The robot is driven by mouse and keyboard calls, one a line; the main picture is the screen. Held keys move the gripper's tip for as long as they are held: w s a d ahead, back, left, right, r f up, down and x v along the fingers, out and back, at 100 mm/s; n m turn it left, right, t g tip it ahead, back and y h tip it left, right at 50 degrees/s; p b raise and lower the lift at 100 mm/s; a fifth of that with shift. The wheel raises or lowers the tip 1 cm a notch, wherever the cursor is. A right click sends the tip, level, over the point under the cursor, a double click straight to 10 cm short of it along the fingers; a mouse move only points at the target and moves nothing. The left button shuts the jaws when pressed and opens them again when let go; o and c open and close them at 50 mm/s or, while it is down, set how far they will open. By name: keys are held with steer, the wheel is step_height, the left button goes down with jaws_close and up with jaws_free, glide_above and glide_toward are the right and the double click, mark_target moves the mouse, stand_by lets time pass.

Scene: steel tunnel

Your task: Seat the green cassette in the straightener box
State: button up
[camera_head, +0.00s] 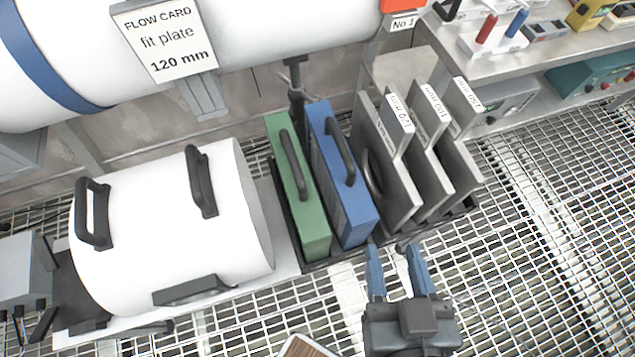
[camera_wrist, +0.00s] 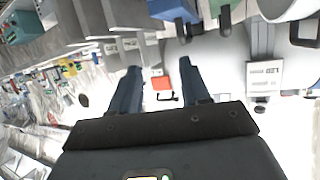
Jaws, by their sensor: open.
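The green cassette (camera_head: 312,222) stands upright in a dark rack (camera_head: 318,266), with a black handle on its upper edge. A blue cassette (camera_head: 352,222) with a similar handle stands to its right. Both also show at the top edge of the wrist view, the blue one (camera_wrist: 172,9) left of the green one (camera_wrist: 214,6). My gripper (camera_head: 391,248) is open and empty, in front of the rack, to the right of the blue cassette's near end. It also shows in the wrist view (camera_wrist: 157,72). I cannot tell which thing is the straightener box.
Grey plates (camera_head: 402,205) with labels stand in the rack right of the blue cassette. A white drum (camera_head: 150,235) with black handles lies to the left. A white pipe (camera_head: 260,30) with a flow card (camera_head: 166,36) reading "120 mm" runs behind. Grating is clear at right.

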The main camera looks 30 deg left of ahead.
mark_target(294, 163)
steer(key=a+n+g+y, duration=0.1)
steer(key=a, duration=0.3)
steer(key=w+a+n+g+y+b, duration=0.1)
steer(key=a, duration=0.4)
steer(key=a+n+g+y, duration=0.1)
steer(key=a+n, duration=0.1)
steer(key=a, duration=0.3)
steer(key=shift+w+a+r+b, duration=0.2)
steer(key=shift+w+b, duration=0.1)
steer(key=shift+w, duration=0.1)
steer(key=x, duration=0.7)
steer(key=shift+w+f+p, duration=0.1)
steer(key=shift+w+p, duration=0.15)
steer(key=shift+p, duration=0.15)
jaws_close()
